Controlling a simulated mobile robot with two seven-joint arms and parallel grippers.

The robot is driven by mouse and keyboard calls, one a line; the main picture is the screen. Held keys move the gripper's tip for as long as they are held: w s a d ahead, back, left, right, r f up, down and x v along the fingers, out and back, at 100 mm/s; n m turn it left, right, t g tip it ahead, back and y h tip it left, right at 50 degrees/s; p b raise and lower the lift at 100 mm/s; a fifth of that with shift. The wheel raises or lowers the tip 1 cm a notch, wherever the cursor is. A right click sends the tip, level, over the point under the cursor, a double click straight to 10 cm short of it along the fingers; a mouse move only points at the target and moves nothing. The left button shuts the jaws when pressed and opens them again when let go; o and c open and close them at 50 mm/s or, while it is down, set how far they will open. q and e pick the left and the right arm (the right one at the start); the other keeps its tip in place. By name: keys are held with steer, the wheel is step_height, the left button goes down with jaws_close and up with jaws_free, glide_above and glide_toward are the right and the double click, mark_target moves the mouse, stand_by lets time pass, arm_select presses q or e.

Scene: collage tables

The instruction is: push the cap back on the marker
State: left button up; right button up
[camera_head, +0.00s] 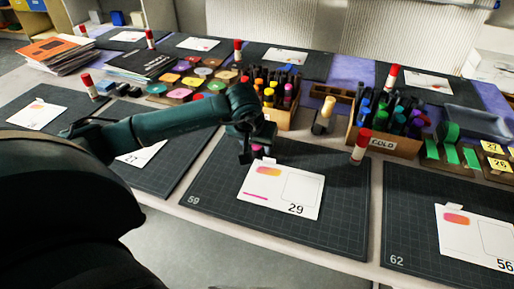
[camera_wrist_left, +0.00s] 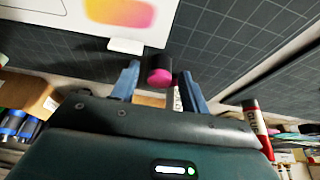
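A short dark cylinder with a pink end (camera_wrist_left: 160,77) shows between the fingers of my left gripper (camera_wrist_left: 163,88) in the left wrist view. I cannot tell whether it is the marker or its cap. The fingers stand apart, with a gap on each side of it. In the head view, my left gripper (camera_head: 257,156) points down at the far edge of the mat numbered 59, just behind card 29 (camera_head: 281,189). A bit of pink (camera_head: 257,150) shows between its fingers; the rest is hidden. My right gripper is not in view.
A red-capped glue stick (camera_head: 360,147) stands on the right of this mat (camera_head: 220,199). A marker box (camera_head: 281,118) stands close behind the gripper, and another box labelled COLD (camera_head: 382,143) farther right. The mat's front is clear around the card.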

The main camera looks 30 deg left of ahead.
arm_select(q)
steer(key=c, duration=0.9)
step_height(320, 180, up, 10)
stand_by(0.4)
